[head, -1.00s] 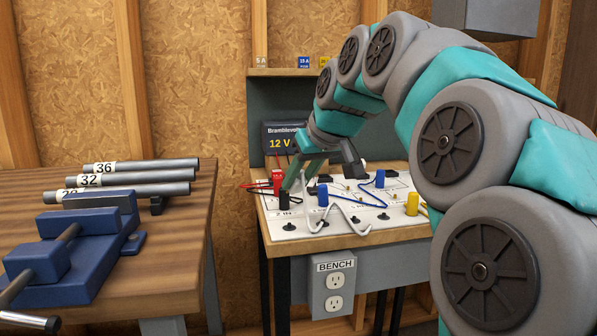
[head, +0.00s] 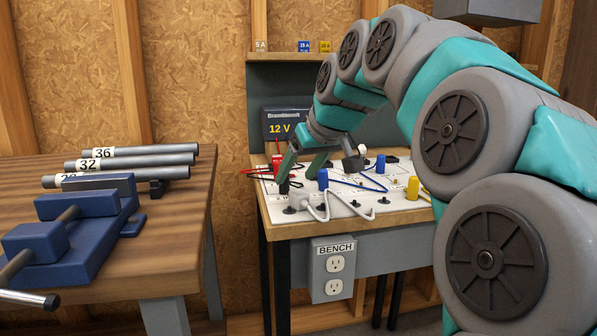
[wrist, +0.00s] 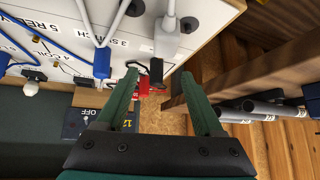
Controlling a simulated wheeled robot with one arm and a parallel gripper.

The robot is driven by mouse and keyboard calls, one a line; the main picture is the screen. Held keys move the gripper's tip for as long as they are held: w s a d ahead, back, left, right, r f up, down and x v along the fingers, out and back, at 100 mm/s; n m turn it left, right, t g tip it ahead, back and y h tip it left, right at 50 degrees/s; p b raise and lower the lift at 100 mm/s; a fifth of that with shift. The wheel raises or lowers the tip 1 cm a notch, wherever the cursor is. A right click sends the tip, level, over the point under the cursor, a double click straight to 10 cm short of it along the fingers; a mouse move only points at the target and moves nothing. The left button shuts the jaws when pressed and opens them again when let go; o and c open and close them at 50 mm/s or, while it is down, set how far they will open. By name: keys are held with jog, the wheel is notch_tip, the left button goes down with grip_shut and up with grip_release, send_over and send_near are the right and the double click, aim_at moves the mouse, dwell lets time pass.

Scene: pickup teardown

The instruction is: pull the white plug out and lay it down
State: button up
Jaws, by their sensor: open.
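The white plug (head: 308,206) lies on the front left part of the white panel (head: 375,208), near its edge, with its white cable (head: 322,214) trailing to the right. In the wrist view the white plug (wrist: 167,42) is ahead of the fingertips and apart from them. My gripper (head: 296,176) is open above the panel's left side, behind the plug. In the wrist view my gripper (wrist: 161,74) has its fingers spread, with no white plug between them. A black plug (wrist: 156,70) shows in the gap between the fingers.
Red leads (head: 276,163), blue plugs (head: 322,179) and a yellow plug (head: 412,187) stand on the panel. The 12 V supply (head: 287,125) stands behind. On the left, a wooden bench (head: 165,240) carries a blue vise (head: 90,240) and several pipes (head: 140,162).

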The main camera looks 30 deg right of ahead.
jog(key=v, duration=0.8)
dwell(0.4)
